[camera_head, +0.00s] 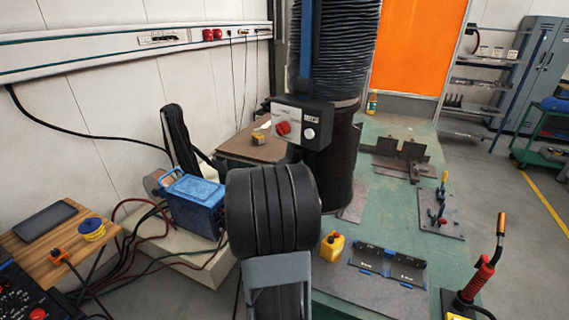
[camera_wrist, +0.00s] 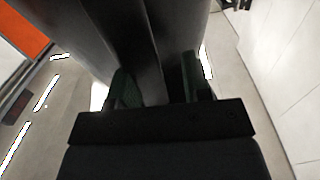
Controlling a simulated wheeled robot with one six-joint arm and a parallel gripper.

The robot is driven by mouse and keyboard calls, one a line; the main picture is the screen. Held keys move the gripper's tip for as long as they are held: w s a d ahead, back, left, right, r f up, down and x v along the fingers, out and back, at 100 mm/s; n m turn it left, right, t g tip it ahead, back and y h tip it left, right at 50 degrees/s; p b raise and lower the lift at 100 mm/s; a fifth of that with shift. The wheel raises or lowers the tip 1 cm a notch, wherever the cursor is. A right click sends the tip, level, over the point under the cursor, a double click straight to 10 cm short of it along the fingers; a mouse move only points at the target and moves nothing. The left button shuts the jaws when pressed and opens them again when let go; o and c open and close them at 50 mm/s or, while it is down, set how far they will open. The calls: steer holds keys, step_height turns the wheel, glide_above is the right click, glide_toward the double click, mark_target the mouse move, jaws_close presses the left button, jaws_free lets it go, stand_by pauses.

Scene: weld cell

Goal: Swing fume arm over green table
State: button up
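The fume arm (camera_head: 336,65) shows in the head view as a black ribbed hose ending in a dark round hood, beside a blue strut. A control box with a red knob (camera_head: 300,123) is in front of it. The hood hangs at the left side of the green table (camera_head: 350,291). In the wrist view my gripper (camera_wrist: 157,83) has its green-padded fingers apart on either side of a dark bar (camera_wrist: 150,45). Whether they press on the bar cannot be told. My own arm hides the gripper in the head view.
The green table holds a yellow box (camera_head: 332,246), a dark bracketed fixture (camera_head: 388,264), a clamp plate (camera_head: 437,215) and angled metal plates. A blue welding unit (camera_head: 194,203) with hoses stands left, near a wooden board (camera_head: 45,245). Open floor lies right of the table.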

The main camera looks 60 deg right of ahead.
steer(key=shift+w, duration=0.4)
steer(key=shift+a, duration=0.1)
steer(key=s+a+b, duration=0.1)
steer(key=s+a, duration=0.1)
steer(key=a, duration=1.3)
steer(key=shift+s+a, duration=0.25)
stand_by(0.7)
stand_by(0.5)
